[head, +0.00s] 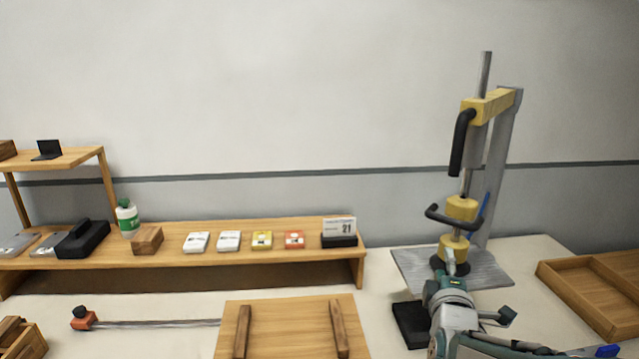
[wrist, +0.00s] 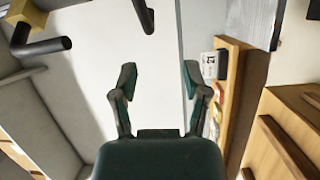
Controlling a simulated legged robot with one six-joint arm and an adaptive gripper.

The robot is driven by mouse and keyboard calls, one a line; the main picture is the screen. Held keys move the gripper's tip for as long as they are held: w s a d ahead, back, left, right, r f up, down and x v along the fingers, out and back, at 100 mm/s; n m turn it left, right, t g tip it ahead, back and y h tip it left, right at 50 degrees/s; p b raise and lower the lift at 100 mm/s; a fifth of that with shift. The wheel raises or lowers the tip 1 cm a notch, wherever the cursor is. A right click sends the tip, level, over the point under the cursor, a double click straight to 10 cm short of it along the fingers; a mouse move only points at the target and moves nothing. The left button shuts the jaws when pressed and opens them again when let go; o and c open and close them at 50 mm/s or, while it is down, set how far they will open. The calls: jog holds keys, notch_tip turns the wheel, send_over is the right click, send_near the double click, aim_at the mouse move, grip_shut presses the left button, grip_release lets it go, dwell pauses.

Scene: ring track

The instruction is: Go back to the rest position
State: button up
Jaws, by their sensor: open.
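My gripper (wrist: 163,85) is open and empty in the wrist view, its two fingers spread apart with the pale wall behind them. In the head view my arm rises at the lower right, in front of a press-like stand (head: 505,170) with a yellow arm, a steel rod and black handles. The gripper's fingertips are hard to make out in the head view. Part of the stand's yellow body and black handle (wrist: 45,47) shows at the upper left of the wrist view.
A long wooden shelf (head: 180,258) carries several small boxes, a bottle (head: 127,218) and a calendar (head: 339,231). A wooden board (head: 290,325) with two bars lies at the front. A wooden tray (head: 590,300) stands at the right. An orange-ended rod (head: 150,324) lies on the table.

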jog(key=s+a+f+m+g+y, duration=0.2)
jog(key=s+a+m+g, duration=0.3)
jog(key=s, duration=0.6)
jog(key=s+a+f+m+g+y, duration=0.3)
jog(key=s+a+m+g, duration=0.3)
jog(key=s, duration=0.5)
jog(key=shift+s+f+m+g, duration=0.4)
jog(key=shift+f+m+g, duration=0.15)
jog(key=shift+m, duration=0.65)
